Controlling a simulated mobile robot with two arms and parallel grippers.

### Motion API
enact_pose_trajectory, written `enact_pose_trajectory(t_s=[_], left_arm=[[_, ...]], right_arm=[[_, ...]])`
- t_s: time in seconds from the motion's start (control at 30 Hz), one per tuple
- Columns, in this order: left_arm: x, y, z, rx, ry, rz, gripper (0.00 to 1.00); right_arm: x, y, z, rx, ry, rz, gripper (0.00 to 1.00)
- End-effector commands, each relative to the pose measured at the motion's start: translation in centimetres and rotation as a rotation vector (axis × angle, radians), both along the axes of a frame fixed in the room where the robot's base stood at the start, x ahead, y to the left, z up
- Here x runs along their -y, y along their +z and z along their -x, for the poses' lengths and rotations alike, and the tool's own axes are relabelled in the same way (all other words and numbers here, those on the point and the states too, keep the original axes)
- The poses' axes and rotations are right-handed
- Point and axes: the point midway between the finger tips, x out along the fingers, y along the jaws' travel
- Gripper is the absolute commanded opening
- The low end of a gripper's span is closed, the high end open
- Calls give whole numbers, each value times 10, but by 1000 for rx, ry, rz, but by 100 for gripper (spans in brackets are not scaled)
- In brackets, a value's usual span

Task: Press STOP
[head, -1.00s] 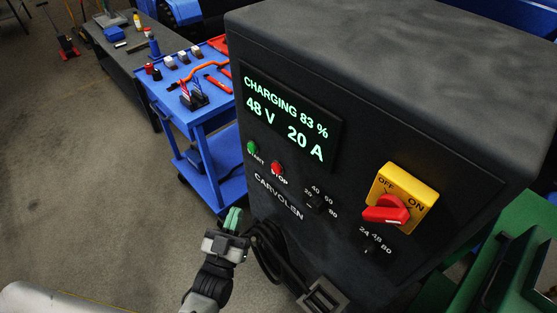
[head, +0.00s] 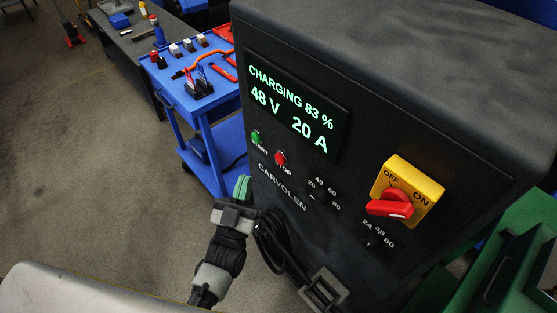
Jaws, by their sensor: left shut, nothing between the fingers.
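The red STOP button (head: 280,158) is on the front panel of the dark charger (head: 300,225), just right of the green START button (head: 256,137). The charger's display (head: 293,108) reads CHARGING 83 %, 48 V, 20 A. My left gripper (head: 243,187) is shut and empty, with green fingertips pointing up. In the picture it is below and left of the STOP button, apart from it. Whether the fingertips touch the panel cannot be told. My right gripper is not in view.
A yellow switch with a red knob (head: 391,207) is on the charger's right side. Black cables (head: 272,240) hang near my left gripper. A blue tool cart (head: 207,110) stands behind at left. Green equipment (head: 515,255) is at lower right. The floor at left is clear.

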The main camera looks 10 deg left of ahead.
Motion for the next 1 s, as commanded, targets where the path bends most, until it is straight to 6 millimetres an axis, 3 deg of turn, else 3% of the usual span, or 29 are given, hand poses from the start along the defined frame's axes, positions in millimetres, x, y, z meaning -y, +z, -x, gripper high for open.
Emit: enact_pose_trajectory(t_s=[0.4, 1.0], left_arm=[[32, -1, -41, 1, 0, 2, 0], [37, 0, -47, -1, 0, 0, 0]], right_arm=[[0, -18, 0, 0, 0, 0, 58], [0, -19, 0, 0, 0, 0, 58]])
